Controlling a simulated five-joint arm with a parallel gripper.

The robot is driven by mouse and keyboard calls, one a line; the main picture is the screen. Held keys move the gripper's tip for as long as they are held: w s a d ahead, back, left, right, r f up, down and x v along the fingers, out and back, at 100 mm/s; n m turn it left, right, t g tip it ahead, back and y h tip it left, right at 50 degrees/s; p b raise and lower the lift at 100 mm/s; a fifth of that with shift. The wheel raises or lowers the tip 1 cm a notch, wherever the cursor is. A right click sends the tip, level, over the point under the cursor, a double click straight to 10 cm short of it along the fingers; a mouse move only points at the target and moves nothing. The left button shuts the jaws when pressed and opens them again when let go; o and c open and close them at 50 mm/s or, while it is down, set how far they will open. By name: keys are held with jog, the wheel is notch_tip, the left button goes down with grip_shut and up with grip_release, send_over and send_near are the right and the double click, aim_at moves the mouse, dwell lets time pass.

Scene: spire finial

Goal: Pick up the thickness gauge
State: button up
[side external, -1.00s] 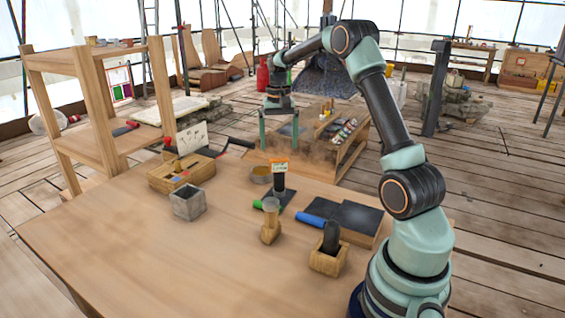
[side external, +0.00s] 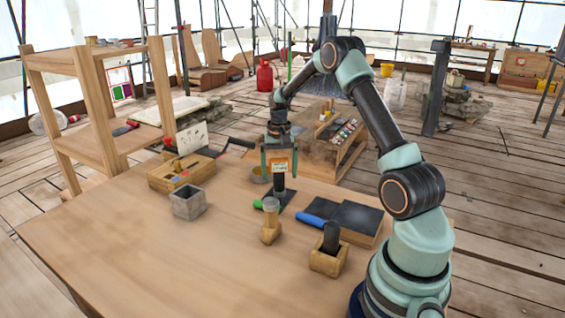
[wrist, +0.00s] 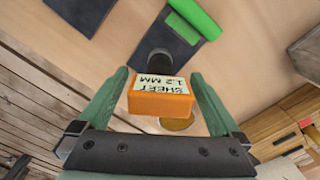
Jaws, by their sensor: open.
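The thickness gauge (side external: 281,168) has an orange block head with a white label. In the wrist view the label on the orange block (wrist: 160,97) reads "SHEET 1.2 MM". The head sits above a short dark stem (side external: 279,183), which rises from the bench. My gripper (side external: 279,173) is open and points down over the gauge. In the wrist view its green fingers (wrist: 160,76) stand on either side of the orange head, with a visible gap on each side. The foot of the stem is partly hidden.
A wooden mallet-like tool (side external: 270,222) stands in front of the gauge. A green-handled tool and a blue-handled tool (side external: 312,219) lie nearby. A grey cube-shaped pot (side external: 188,202) and a wooden box (side external: 180,172) stand left. A dark-topped wooden holder (side external: 328,258) is front right. The bench's front left is clear.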

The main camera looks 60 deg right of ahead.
jog(key=c, duration=1.5)
grip_shut()
jog(key=shift+r, duration=0.1)
jog(key=shift+r, duration=0.1)
